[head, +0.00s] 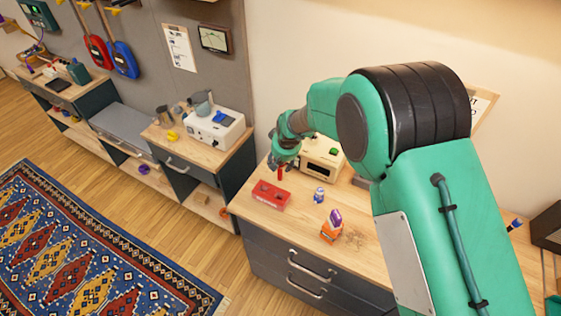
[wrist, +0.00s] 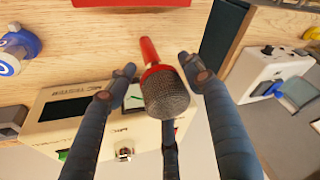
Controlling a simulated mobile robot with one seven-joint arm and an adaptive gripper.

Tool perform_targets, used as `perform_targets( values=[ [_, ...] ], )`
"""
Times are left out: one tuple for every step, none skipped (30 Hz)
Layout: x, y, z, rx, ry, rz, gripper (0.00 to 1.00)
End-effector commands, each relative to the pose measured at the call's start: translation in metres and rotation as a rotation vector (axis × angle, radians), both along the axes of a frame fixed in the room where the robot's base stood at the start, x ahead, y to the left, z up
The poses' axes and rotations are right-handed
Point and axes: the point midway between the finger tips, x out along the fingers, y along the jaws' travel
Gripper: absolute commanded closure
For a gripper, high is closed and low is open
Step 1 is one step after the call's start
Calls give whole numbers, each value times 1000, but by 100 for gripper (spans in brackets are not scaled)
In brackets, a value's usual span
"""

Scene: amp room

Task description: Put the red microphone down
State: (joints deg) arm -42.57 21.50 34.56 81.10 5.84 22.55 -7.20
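The red microphone has a red handle and a dark grey mesh head. In the wrist view its head (wrist: 166,92) is toward the camera, and the handle points away toward the wooden top. In the head view its red handle (head: 281,173) is upright, just below my gripper (head: 277,162). The fingers of my gripper (wrist: 158,64) surround the microphone, with narrow gaps showing between the left and right fingertips and its neck. The third finger is partly hidden behind the head. The handle's lower end is near the wooden worktop (head: 300,222); contact is not clear.
A red box (head: 268,196) lies in front of the microphone. A cream tester (head: 322,157) stands behind it. A small blue-and-white item (head: 319,195) and an orange item (head: 331,231) are to the right. Bare wood lies between these items. Another bench with a white device (head: 214,128) is to the left.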

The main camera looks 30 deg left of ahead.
Motion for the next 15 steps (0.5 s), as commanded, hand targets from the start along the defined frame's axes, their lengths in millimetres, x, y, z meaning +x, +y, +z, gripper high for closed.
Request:
perform_targets(
  values=[
    [0, 0, 0, 0, 0, 0, 41],
    [0, 0, 0, 0, 0, 0, 41],
    [0, 0, 0, 0, 0, 0, 41],
    [0, 0, 0, 0, 0, 0, 41],
    [0, 0, 1, 0, 0, 0, 41],
    [0, 0, 1, 0, 0, 0, 41],
    [0, 0, 1, 0, 0, 0, 41],
    [0, 0, 1, 0, 0, 0, 41],
    [0, 0, 1, 0, 0, 0, 41],
    [0, 0, 1, 0, 0, 0, 41],
    [0, 0, 2, 1, -1, 0, 41],
    [0, 0, 3, 1, -1, 0, 41],
    [0, 0, 3, 1, -1, 0, 41],
    [0, 0, 5, 1, -1, 0, 41],
    [0, 0, 7, 1, -1, 0, 41]
  ],
)
